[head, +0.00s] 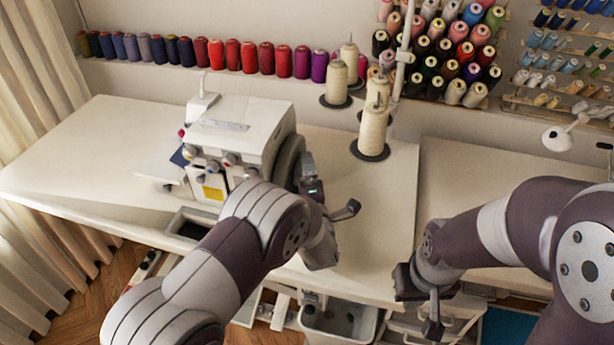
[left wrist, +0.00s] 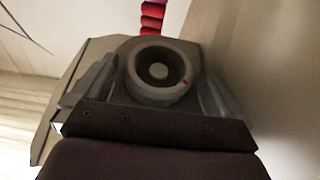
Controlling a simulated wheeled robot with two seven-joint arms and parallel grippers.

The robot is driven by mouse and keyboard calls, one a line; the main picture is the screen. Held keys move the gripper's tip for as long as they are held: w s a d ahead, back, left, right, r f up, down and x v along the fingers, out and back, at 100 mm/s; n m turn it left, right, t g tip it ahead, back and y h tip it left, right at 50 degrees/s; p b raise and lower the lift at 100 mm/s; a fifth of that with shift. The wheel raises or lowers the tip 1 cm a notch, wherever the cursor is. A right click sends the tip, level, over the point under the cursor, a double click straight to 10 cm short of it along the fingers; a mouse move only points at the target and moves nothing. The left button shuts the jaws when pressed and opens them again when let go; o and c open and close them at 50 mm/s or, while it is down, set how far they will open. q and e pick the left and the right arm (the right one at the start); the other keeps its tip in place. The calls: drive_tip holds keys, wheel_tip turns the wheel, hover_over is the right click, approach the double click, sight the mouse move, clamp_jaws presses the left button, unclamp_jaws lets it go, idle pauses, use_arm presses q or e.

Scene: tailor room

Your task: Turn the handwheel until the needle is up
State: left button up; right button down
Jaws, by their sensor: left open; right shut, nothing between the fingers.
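The white sewing machine (head: 240,128) stands on the left table. Its dark grey handwheel (head: 290,160) is on the machine's right side, and it also shows in the left wrist view (left wrist: 160,62) as a round grey knob with a small red mark at its lower right. My left gripper (head: 306,172) is open at the handwheel, with one finger on each side of it in the left wrist view (left wrist: 158,90); I cannot tell whether they touch it. My right gripper (head: 408,282) is shut and empty, near the table's front edge at the right. The needle is hidden from view.
Thread cones (head: 372,130) stand on the left table (head: 70,165) behind and right of the machine. A row of spools (head: 248,58) and a full thread rack (head: 450,45) line the wall. Bins (head: 340,318) sit below the front edge. The right table (head: 470,165) is mostly clear.

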use_arm(q)
drive_tip(key=shift+w, duration=0.2)
drive_tip(key=c, duration=0.9)
drive_tip(key=shift+r+m+g+p, duration=0.3)
drive_tip(key=shift+r+g+p, duration=0.25)
drive_tip(key=shift+p, duration=0.55)
drive_tip(key=g+p, duration=0.2)
drive_tip(key=p, duration=0.1)
drive_tip(key=m+g+p, duration=0.1)
drive_tip(key=g+p, duration=0.1)
drive_tip(key=p, duration=0.2)
drive_tip(key=shift+w+r+g, duration=0.1)
drive_tip(key=shift+r+g, duration=0.15)
drive_tip(key=shift+r, duration=0.1)
drive_tip(key=shift+f+m+g+p, duration=0.1)
drive_tip(key=shift+m+g+p, duration=0.25)
drive_tip(key=shift+p, duration=0.65)
drive_tip(key=shift+f, duration=0.1)
